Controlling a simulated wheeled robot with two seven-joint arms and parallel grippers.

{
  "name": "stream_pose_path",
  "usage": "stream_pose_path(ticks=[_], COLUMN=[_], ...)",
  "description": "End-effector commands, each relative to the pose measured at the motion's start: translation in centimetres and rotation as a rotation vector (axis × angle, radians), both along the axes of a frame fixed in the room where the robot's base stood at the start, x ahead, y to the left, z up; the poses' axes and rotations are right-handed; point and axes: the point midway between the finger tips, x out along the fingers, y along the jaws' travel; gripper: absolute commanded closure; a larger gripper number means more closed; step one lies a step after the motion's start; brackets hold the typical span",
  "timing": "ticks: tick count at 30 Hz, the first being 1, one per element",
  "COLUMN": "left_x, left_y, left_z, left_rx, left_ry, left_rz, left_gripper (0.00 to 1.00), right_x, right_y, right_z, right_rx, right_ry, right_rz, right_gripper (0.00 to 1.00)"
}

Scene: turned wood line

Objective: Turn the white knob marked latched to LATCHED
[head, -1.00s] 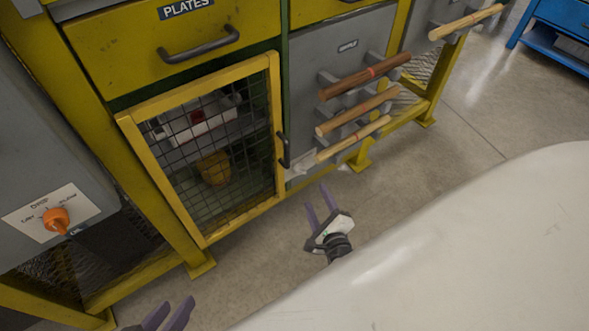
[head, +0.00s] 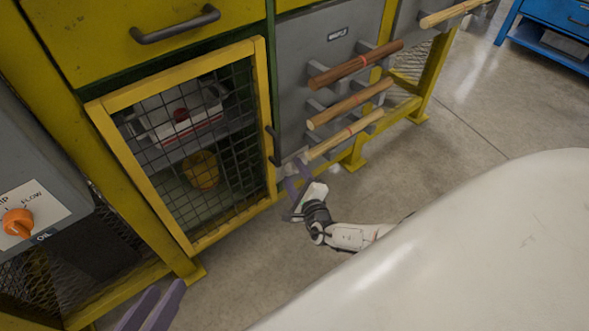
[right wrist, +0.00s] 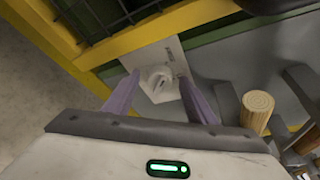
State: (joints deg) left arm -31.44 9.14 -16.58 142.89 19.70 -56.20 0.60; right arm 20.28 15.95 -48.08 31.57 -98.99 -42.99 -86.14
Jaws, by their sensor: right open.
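The white knob (right wrist: 158,83) sits on a pale label plate (right wrist: 168,55) in the right wrist view, low beside the yellow mesh door. A short dark mark shows on its face; the plate's lettering is too small to read. My right gripper (right wrist: 159,79) is open, its purple fingers on either side of the knob in that view. I cannot tell whether they touch it. In the head view my right gripper (head: 296,174) is by the door's lower right corner and the knob is not clearly visible. My left gripper (head: 166,288) is at the bottom left, open and empty.
A yellow-framed mesh door (head: 180,88) stands left of the right gripper. Several wooden rods, including a lower one (head: 345,135), jut out close above it. An orange knob (head: 18,224) is at the far left. The concrete floor (head: 470,110) is clear at right.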

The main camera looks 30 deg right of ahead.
Motion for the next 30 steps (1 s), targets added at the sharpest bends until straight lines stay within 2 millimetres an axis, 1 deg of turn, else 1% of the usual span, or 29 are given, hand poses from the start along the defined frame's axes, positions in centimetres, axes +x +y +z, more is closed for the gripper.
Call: stream_pose_path(ticks=[4, 8, 9, 11, 12, 21, 26, 30], left_x=[-0.01, -0.01, -0.01, 0.0, 0.0, 0.0, 0.0, -0.02], left_y=[0.0, 0.02, 0.01, 0.02, 0.02, 0.04, 0.09, 0.14], left_z=[0.05, 0.02, 0.02, 0.02, 0.02, 0.05, -0.04, -0.2], left_rx=[0.0, 0.0, 0.0, 0.001, 0.001, 0.003, 0.007, 0.011], left_ry=[0.0, 0.001, 0.001, 0.001, 0.001, 0.001, 0.004, 0.008], left_rz=[0.0, 0.0, 0.0, 0.0, 0.0, 0.0, 0.001, 0.0], left_gripper=[0.69, 0.69, 0.69, 0.69, 0.69, 0.69, 0.69, 0.69], right_x=[-0.02, -0.03, -0.03, -0.05, -0.05, -0.07, -0.11, -0.07], right_y=[0.01, 0.01, 0.01, 0.0, 0.0, -0.09, -0.23, -0.34], right_z=[0.04, 0.03, 0.03, 0.03, 0.03, 0.11, 0.18, 0.3], right_rx=[0.001, 0.001, 0.001, 0.001, 0.001, 0.043, 0.126, 0.234], right_ry=[0.0, 0.0, 0.0, 0.0, 0.0, 0.003, 0.01, 0.019], right_rz=[0.0, 0.0, 0.0, -0.001, -0.001, -0.002, -0.002, -0.001], right_gripper=[0.49, 0.71, 0.78, 0.88, 0.91, 0.9, 0.9, 0.9])
